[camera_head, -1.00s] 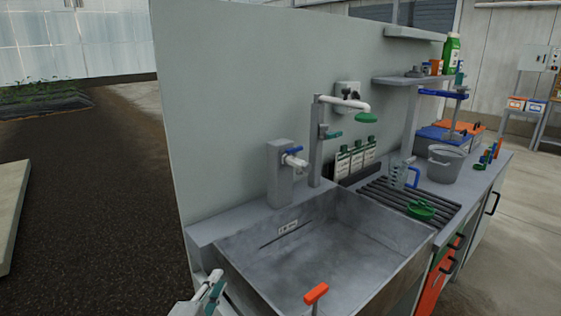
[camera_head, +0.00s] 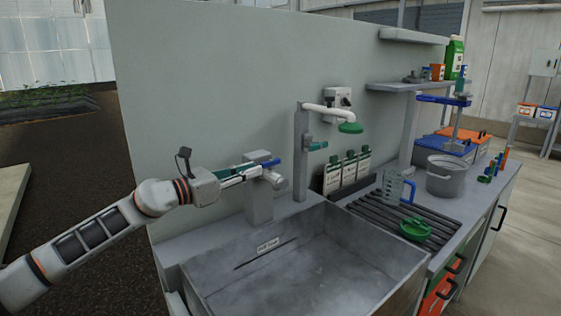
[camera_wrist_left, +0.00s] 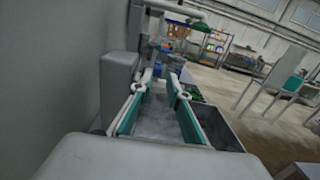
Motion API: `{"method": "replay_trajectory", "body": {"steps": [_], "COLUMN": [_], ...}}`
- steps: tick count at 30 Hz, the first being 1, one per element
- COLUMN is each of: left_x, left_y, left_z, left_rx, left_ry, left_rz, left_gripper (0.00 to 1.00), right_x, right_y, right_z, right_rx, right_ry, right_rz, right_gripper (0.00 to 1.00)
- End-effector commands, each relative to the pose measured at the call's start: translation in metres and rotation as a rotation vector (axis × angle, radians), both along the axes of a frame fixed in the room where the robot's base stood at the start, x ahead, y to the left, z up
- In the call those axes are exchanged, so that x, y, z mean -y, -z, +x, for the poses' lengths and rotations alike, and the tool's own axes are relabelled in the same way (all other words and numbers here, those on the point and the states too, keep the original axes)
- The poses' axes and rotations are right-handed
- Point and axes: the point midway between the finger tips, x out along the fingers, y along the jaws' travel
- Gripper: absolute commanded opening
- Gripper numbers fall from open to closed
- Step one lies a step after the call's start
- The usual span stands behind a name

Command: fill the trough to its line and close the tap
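The grey metal trough (camera_head: 330,265) stands below the back panel, with a small label and a dark line (camera_head: 268,245) on its inner back wall. I cannot make out a water level in it. The tap (camera_head: 259,200) is a grey post with a pale spout and a blue lever (camera_head: 272,165), at the trough's back left. My left gripper (camera_head: 248,173) is beside the tap's head, close to the lever; I cannot tell if it touches. In the left wrist view its teal-padded fingers (camera_wrist_left: 160,83) are apart, with blue parts beyond the tips. My right gripper is not in view.
A white pipe with a green shower head (camera_head: 350,128) overhangs the trough's back right. A slatted drainboard holds a clear jug (camera_head: 394,187) and a green item (camera_head: 415,229); a grey bucket (camera_head: 445,177) stands beyond.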

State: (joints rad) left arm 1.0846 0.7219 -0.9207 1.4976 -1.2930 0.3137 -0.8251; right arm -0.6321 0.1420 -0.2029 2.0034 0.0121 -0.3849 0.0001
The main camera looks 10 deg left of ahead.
Motion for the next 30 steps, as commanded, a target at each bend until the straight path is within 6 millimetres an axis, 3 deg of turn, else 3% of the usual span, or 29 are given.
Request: {"method": "replay_trajectory", "body": {"steps": [5,18,30], "left_x": [0.001,0.045,0.051], "left_y": [-0.001,0.000,-0.002], "left_z": [0.009,0.052,0.058], "left_rx": [0.007,0.004,0.006], "left_ry": [0.000,0.000,0.000], "left_rz": [0.033,0.028,0.028], "left_gripper": [0.17,0.17,0.17], "right_x": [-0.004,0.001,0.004], "right_y": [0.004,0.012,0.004], "right_z": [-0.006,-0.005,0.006], "right_rx": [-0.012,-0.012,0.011], "right_ry": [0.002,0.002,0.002], "right_rz": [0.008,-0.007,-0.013], "right_gripper": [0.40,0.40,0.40]}}
